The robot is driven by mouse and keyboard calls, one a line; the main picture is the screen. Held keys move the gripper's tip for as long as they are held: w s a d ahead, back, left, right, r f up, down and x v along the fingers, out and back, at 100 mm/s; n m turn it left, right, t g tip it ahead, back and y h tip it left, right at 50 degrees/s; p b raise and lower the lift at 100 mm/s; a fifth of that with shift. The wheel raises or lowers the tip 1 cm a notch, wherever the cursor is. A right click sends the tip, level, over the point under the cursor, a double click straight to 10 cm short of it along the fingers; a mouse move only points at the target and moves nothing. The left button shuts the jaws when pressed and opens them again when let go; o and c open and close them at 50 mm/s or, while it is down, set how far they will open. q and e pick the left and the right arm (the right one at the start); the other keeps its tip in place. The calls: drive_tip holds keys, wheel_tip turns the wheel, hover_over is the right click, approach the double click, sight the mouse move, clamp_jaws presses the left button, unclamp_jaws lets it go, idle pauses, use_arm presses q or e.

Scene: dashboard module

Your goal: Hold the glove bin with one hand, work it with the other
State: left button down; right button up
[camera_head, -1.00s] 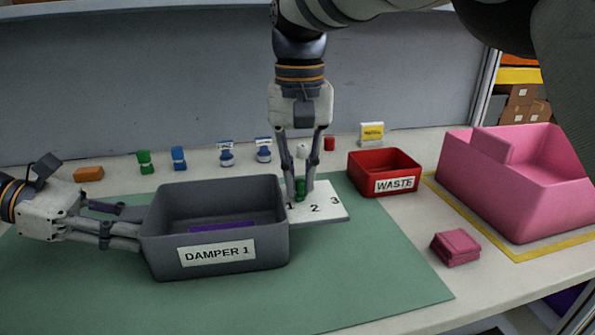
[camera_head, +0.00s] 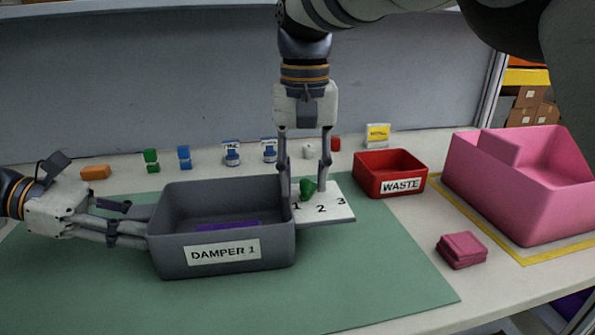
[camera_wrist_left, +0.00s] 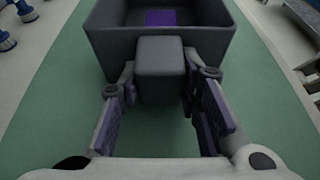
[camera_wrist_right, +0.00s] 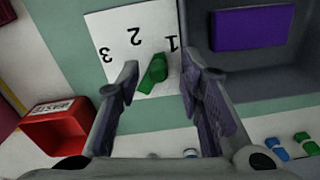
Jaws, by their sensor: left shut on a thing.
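The grey bin (camera_head: 170,255) labelled DAMPER 1 stands on the green mat, open at the top, with a purple piece (camera_head: 228,226) on its floor. My left gripper (camera_head: 145,227) is shut on the block-shaped grip (camera_wrist_left: 160,70) on the bin's left side. A white card (camera_head: 338,212) numbered 1, 2, 3 lies at the bin's right side. A green piece (camera_head: 307,188) rests tilted or on its side on the card near 1; it also shows in the right wrist view (camera_wrist_right: 154,72). My right gripper (camera_head: 305,195) is open, its fingers apart on either side of this piece.
Orange (camera_head: 95,173), green (camera_head: 151,160), blue (camera_head: 184,157) and other small pieces line the back. The front mat is clear.

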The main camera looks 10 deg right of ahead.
sight(304, 180)
wheel_tip(304, 180, up, 8)
drive_tip(key=shift+f, duration=0.25)
drive_tip(key=shift+f, duration=0.1)
